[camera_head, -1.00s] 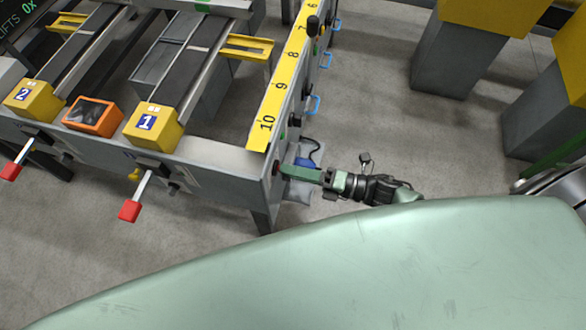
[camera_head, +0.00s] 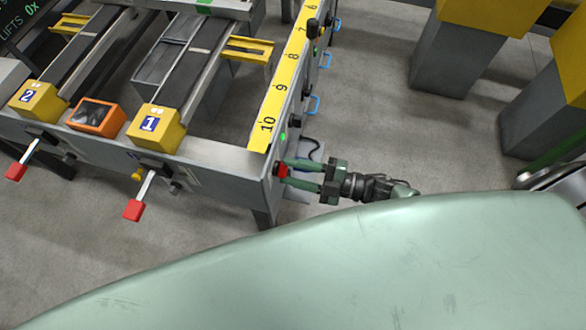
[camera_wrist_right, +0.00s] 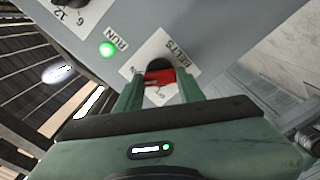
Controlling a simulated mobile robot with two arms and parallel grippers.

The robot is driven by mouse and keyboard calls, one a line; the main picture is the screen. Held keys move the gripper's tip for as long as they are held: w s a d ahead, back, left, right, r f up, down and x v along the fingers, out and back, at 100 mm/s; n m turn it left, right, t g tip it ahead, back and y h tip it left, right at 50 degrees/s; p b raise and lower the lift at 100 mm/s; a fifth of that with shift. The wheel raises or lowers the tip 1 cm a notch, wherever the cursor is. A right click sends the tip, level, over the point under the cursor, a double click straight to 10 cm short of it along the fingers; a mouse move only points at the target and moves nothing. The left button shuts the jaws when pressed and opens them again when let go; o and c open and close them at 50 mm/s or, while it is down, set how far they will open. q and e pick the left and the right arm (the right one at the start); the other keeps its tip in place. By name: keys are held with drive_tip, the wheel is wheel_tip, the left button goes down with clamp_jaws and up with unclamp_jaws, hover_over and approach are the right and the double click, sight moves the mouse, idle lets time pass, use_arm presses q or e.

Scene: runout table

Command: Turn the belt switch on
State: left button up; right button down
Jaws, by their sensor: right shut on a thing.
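The belt switch is a red knob (camera_wrist_right: 160,77) on a white plate marked BELTS (camera_wrist_right: 182,57). It sits on the grey end panel of the runout table, and its red also shows in the head view (camera_head: 282,171). My right gripper (camera_head: 290,170) reaches it from the right, its two green fingers on either side of the knob. In the wrist view my right gripper (camera_wrist_right: 160,86) is shut on the knob. A green lamp (camera_wrist_right: 106,49) beside the word RUN is lit. My left gripper is not in view.
A yellow numbered strip (camera_head: 276,100) runs along the table's edge above the switch. Red-tipped levers (camera_head: 134,210) stick out at the front. A black knob (camera_wrist_right: 66,4) sits near the lamp. A large pale green surface fills the bottom of the head view.

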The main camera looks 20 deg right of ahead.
drive_tip(key=shift+m, duration=1)
drive_tip(key=c, duration=0.9)
unclamp_jaws()
drive_tip(key=v, duration=0.8)
drive_tip(key=shift+b, duration=0.4)
